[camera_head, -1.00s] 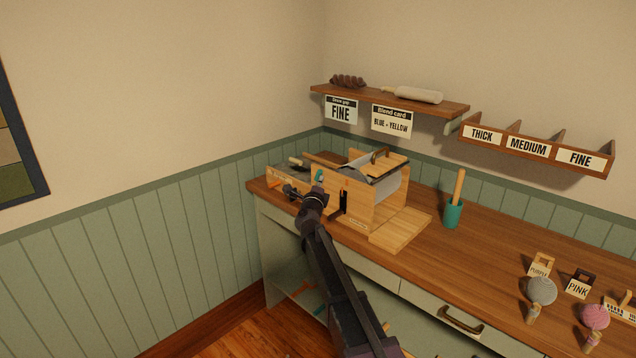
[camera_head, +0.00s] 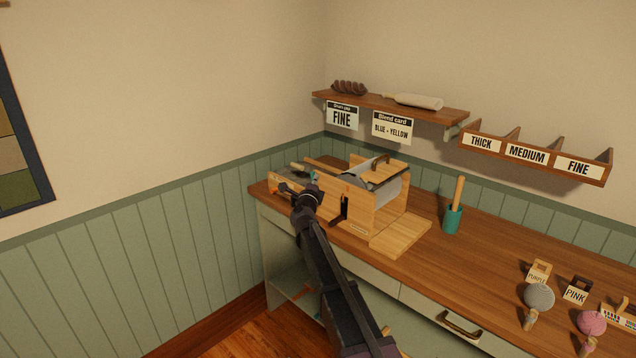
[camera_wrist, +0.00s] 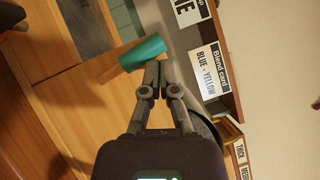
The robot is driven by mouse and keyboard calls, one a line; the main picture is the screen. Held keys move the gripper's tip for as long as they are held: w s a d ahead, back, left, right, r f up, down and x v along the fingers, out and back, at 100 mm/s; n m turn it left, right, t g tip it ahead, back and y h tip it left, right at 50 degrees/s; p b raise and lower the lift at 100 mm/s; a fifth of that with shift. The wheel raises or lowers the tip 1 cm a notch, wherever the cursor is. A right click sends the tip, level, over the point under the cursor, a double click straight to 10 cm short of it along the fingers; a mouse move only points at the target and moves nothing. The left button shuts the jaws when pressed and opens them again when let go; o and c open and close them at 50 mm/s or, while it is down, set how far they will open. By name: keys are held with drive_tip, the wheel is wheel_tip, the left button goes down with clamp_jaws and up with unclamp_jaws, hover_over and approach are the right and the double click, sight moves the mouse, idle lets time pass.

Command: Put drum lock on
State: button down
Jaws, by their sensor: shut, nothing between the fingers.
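The wooden drum machine (camera_head: 375,212) stands on the bench, with a grey drum (camera_head: 392,190) and a dark handle on top. A small teal piece, perhaps the drum lock (camera_head: 316,175), shows at its left end. In the wrist view this teal cylinder (camera_wrist: 143,53) lies across the view just beyond my fingertips, beside the wooden panel. My gripper (camera_wrist: 149,78) is shut and empty, its tips close to the cylinder; I cannot tell whether they touch. In the head view my gripper (camera_head: 312,188) is at the machine's left end, partly hidden by my wrist.
A teal cup (camera_head: 453,219) with a wooden stick stands right of the machine. A wall shelf (camera_head: 430,106) with hanging cards is above. Labelled blocks and wool balls lie at the right. The bench middle (camera_head: 490,230) is clear.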

drive_tip(key=shift+w+a+r, duration=0.15)
drive_tip(key=shift+w+a, duration=0.45)
drive_tip(key=shift+a, duration=0.15)
idle(0.4)
drive_tip(key=s+r+p, duration=0.4)
drive_tip(key=s, duration=0.8)
drive_tip(key=shift+s+r+p, duration=0.15)
drive_tip(key=shift+r+p, duration=0.1)
drive_tip(key=shift+p, duration=0.1)
drive_tip(key=shift+n+y, duration=0.3)
